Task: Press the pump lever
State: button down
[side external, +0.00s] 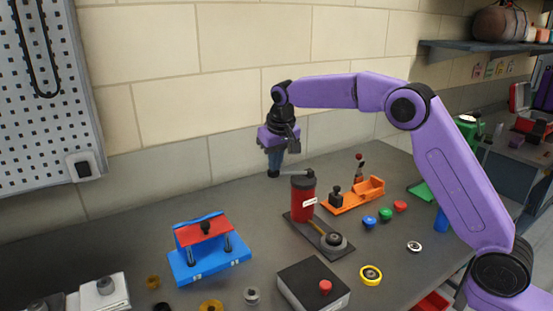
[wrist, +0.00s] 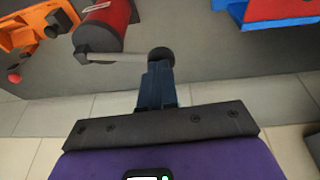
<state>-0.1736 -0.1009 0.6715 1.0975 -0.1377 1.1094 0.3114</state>
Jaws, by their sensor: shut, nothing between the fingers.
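The pump is a red upright cylinder with a dark top (side external: 303,203) on a dark base plate. It also shows in the wrist view (wrist: 103,28). Its grey lever (wrist: 118,57) sticks out from the top and ends in a black knob (wrist: 161,55); the knob also shows in the side view (side external: 273,174). My gripper (side external: 274,168) points down at the knob end. Its blue fingers are together, with nothing between them, and the tips (wrist: 156,68) are right at the knob. I cannot tell whether they touch it.
A blue and red fixture (side external: 208,248) stands left of the pump, and an orange fixture (side external: 357,195) stands right. A black box with a red button (side external: 313,285) is in front. Several small coloured rings and knobs lie around. The wall is close behind.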

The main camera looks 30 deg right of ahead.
jog(key=f, duration=0.1)
jog(key=a+f+h, duration=0.1)
jog(key=f+h, duration=0.1)
jog(key=shift+a+n, duration=0.3)
jog(key=shift+a+f+h, duration=0.2)
jog(key=shift+f+h, duration=0.8)
jog(key=shift+f, duration=0.9)
jog(key=shift+s+f, duration=0.1)
jog(key=shift+f, duration=0.05)
send_near(270, 173)
jog(key=a, duration=0.3)
jog(key=shift+s+a, duration=0.1)
jog(key=shift+a, duration=0.05)
